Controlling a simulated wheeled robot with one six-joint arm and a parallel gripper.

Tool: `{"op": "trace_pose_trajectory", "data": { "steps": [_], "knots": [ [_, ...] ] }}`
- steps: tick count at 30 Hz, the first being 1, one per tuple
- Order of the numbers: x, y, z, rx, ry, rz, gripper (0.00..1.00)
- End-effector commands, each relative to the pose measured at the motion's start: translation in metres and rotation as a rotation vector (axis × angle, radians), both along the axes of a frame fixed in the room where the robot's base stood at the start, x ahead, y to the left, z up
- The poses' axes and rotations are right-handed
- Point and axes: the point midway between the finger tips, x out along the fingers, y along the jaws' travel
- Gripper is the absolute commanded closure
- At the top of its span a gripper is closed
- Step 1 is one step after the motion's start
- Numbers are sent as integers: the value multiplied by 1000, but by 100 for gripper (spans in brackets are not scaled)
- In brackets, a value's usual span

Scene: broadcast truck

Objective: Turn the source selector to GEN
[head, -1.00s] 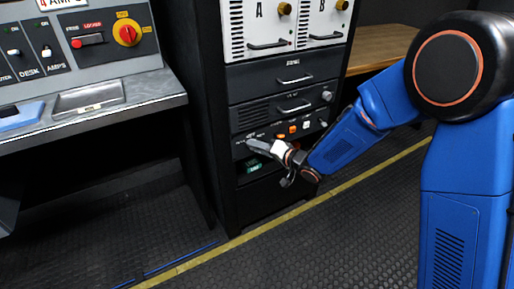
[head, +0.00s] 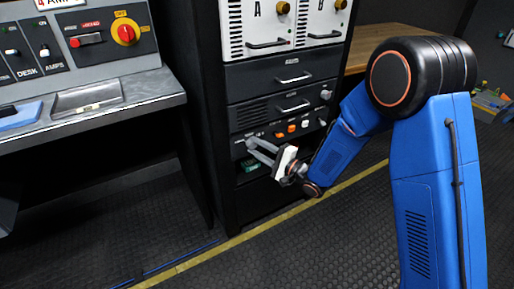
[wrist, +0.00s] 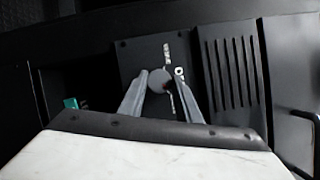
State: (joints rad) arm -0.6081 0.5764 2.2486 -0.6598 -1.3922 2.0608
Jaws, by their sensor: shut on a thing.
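A grey round knob (wrist: 158,80), apparently the source selector, sits on a dark panel low in the rack. Its printed labels are too small to read, so I cannot tell where it points. My gripper (wrist: 160,90) has a finger on each side of the knob and is shut on it. In the head view my gripper (head: 250,147) reaches the left end of the lower rack panel (head: 268,138), and its fingertips cover the knob there.
Orange and white buttons (head: 292,129) sit right of the gripper on the same panel. A green-lit part (head: 251,166) shows just below. Drawers with handles (head: 293,105) are above. A console with a red rotary switch (head: 126,33) stands left. Floor in front is clear.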

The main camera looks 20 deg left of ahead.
Motion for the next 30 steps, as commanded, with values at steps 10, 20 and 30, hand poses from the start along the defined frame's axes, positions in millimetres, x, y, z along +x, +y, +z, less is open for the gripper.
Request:
{"op": "trace_pose_trajectory", "data": {
  "steps": [10, 20, 30],
  "knots": [
    [1, -1, -3, 91, 112, -4, 92],
    [1, -1, -3, 110, 132, -5, 92],
    [1, -1, -3, 109, 131, -4, 51]
  ]
}}
